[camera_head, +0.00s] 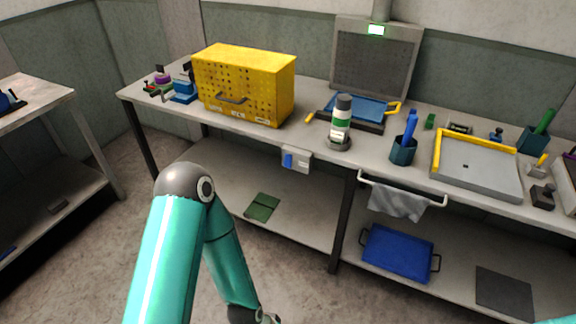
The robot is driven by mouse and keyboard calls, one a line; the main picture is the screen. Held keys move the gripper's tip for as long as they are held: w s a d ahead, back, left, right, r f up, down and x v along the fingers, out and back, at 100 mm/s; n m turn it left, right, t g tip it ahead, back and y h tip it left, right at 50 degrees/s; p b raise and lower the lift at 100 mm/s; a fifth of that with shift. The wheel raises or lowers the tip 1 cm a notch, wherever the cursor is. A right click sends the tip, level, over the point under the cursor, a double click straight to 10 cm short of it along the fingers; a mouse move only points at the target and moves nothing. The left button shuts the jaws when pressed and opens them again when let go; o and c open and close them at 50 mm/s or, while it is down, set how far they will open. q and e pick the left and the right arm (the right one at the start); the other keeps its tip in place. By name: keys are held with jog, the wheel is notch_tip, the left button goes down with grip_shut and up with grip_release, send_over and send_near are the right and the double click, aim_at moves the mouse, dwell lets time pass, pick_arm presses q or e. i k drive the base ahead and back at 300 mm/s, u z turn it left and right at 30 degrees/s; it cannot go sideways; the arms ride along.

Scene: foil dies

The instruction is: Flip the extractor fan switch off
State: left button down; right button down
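A small pale switch box (296,159) with a blue rocker (288,161) is fixed to the front edge of the workbench, below the yellow cabinet. The rocker sits on the left part of the box; its exact tilt is too small to tell. The grey extractor panel (372,68) stands at the back of the bench, with a lit green display (376,30) on top. My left arm reaches in from the bottom. Only a bit of my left gripper (268,318) shows at the bottom edge, well below the switch box and apart from it. My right gripper is out of view.
A yellow perforated cabinet (243,82), a green-and-white bottle (341,118) and a blue pen cup (403,149) stand on the bench. A towel rail with a grey cloth (398,202) juts out to the right of the switch. A blue tray (398,254) lies on the lower shelf.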

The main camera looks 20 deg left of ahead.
aim_at(288, 157)
jog(key=i, duration=0.95)
jog(key=u, duration=0.05)
